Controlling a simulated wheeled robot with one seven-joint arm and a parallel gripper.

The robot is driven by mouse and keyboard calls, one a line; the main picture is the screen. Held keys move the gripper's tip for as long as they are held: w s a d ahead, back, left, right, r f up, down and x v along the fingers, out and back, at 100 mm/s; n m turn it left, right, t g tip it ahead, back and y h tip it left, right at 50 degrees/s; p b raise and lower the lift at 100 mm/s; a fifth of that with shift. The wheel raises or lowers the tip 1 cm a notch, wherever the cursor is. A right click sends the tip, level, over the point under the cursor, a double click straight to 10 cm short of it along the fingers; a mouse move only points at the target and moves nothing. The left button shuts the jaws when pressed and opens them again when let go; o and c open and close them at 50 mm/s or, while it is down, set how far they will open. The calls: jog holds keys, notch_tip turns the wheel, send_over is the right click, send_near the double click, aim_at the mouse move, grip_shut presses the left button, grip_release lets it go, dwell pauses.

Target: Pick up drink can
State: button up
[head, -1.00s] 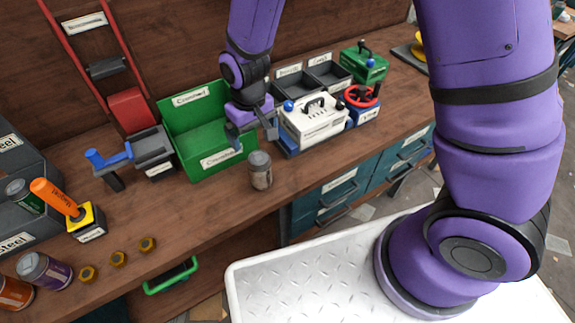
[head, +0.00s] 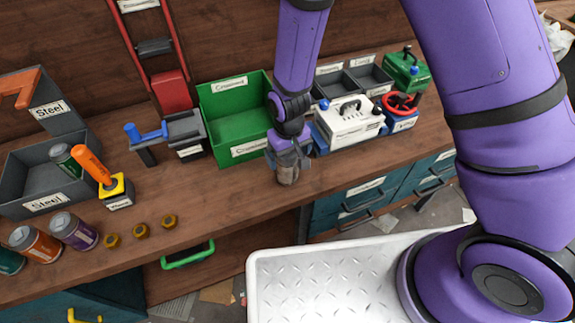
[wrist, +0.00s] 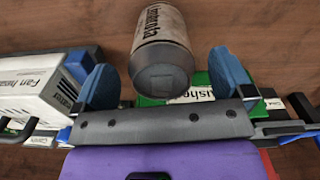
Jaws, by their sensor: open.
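A worn beige and grey drink can (head: 287,175) stands on the wooden bench in front of the green bin. In the wrist view the can (wrist: 163,52) lies ahead of my gripper, between the lines of its two blue fingers. My gripper (head: 289,158) is right over the can in the head view and hides its upper part. In the wrist view my gripper (wrist: 168,88) is open, with a finger on either side of the can's near end. Whether the fingers touch the can cannot be told.
The green bin (head: 222,112) stands just behind my gripper. A white and blue box (head: 348,122) is close on the right. Other cans, including a purple one (head: 74,231), stand at the left near several brass nuts (head: 141,231). The bench between is clear.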

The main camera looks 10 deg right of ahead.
jog(key=shift+f, duration=1.25)
jog(key=c, duration=1)
jog(key=shift+r, duration=0.1)
jog(key=shift+r, duration=0.8)
notch_tip(320, 180, up, 2)
jog(key=shift+s+a, duration=0.1)
jog(key=s+a+r, duration=0.1)
jog(key=s+a, duration=0.2)
jog(key=s, duration=1.2)
jog(key=shift+a+r, duration=0.15)
jog(key=shift+a, duration=0.25)
